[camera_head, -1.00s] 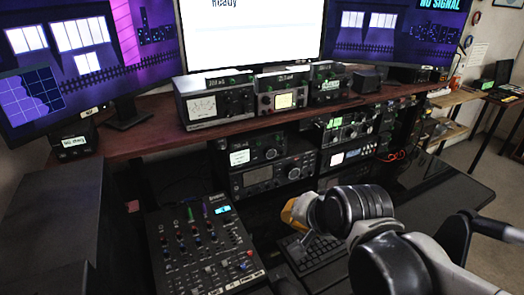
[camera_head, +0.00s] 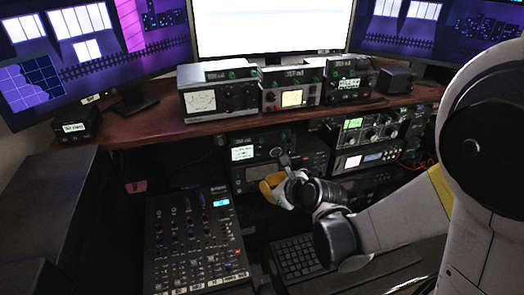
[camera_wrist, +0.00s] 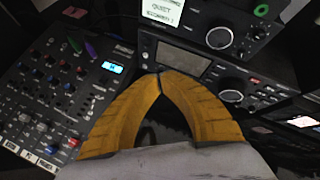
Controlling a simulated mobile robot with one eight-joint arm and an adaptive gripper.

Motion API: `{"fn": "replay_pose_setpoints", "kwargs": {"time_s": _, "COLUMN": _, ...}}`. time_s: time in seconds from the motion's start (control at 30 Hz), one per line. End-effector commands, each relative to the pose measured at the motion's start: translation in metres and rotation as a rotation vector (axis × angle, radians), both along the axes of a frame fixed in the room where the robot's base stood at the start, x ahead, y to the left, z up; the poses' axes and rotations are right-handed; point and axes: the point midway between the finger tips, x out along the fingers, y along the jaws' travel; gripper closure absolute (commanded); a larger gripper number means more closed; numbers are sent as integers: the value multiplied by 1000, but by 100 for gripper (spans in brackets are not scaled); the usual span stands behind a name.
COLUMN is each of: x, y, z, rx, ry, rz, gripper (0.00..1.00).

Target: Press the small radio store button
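A small radio (camera_head: 262,147) with a lit screen, a round knob and a green knob sits on the shelf under the desk top. It also shows at the top of the wrist view (camera_wrist: 225,28), cut off by the frame edge. I cannot make out which of its controls is the store button. A wider radio (camera_wrist: 185,62) with a dark display is right below it. My gripper (camera_wrist: 160,76) has yellow fingers whose tips meet, with nothing between them. In the head view my gripper (camera_head: 268,186) is in front of the wider radio, below the small radio.
A mixer (camera_head: 195,240) with many knobs lies at the left of my gripper, and a keyboard (camera_head: 297,258) lies below it. More radios (camera_head: 365,140) stand to the right. The wooden desk top (camera_head: 150,133) overhangs the shelf.

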Motion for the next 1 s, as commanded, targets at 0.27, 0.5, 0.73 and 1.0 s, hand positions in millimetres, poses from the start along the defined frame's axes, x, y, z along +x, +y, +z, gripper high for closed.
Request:
{"fn": "replay_pose_setpoints", "kwargs": {"time_s": 0.27, "x": 2, "y": 0, "z": 0, "rx": -3, "ry": -1, "rz": 1, "gripper": 100}}
{"fn": "replay_pose_setpoints", "kwargs": {"time_s": 0.5, "x": 24, "y": 7, "z": 1, "rx": -3, "ry": -1, "rz": 2, "gripper": 100}}
{"fn": "replay_pose_setpoints", "kwargs": {"time_s": 0.73, "x": 56, "y": 16, "z": 1, "rx": -4, "ry": -1, "rz": 3, "gripper": 100}}
{"fn": "replay_pose_setpoints", "kwargs": {"time_s": 1.0, "x": 80, "y": 23, "z": 0, "rx": -4, "ry": 0, "rz": 2, "gripper": 100}}
